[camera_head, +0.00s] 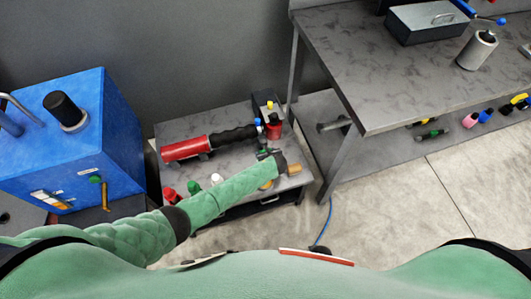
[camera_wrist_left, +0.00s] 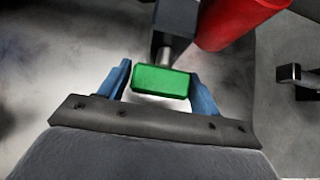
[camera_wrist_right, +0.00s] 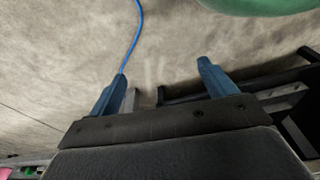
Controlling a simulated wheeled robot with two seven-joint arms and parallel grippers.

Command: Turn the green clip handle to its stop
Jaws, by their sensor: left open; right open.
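The green clip handle (camera_wrist_left: 160,82) shows in the left wrist view as a bright green block on a short metal stem that comes from a dark grey block (camera_wrist_left: 176,18). My left gripper (camera_wrist_left: 160,70) is open. In the head view, my left arm reaches over the low grey table, and I cannot make out the handle clearly there. My right gripper (camera_wrist_right: 163,70) is open and empty above the floor; it is not visible in the head view.
A red cylinder (camera_wrist_left: 225,22) is close beside the handle's stem. A red and black tool (camera_head: 205,143) lies on the low table (camera_head: 172,130). A blue cabinet (camera_head: 110,150) stands at left, a grey workbench (camera_head: 350,60) at right. A blue hose (camera_wrist_right: 137,45) lies on the floor.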

